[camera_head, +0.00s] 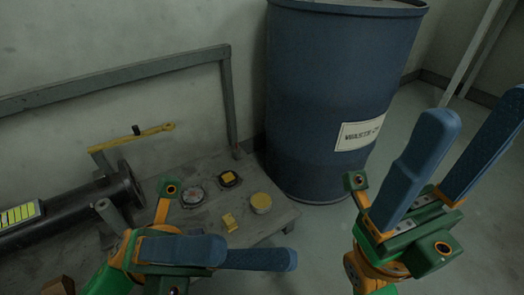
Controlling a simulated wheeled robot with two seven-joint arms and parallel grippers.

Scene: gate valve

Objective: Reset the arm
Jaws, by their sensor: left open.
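My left gripper (258,255) is low in the head view, in front of the grey bench. Its blue fingers point right and overlap in this view; nothing shows held in them. My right gripper (480,112) is at the right, raised and pointing up. Its two blue fingers are wide apart with nothing between them. The gate valve's yellow lever (140,136) stands above the dark pipe (75,205) at the left, clear of both grippers.
A blue waste drum (335,90) stands behind, between the grippers. The grey bench (262,222) holds a round gauge (192,195), a dark yellow-topped piece (229,178), a yellow cylinder (261,202) and a small yellow block (230,221). A grey rail (110,80) runs along the wall.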

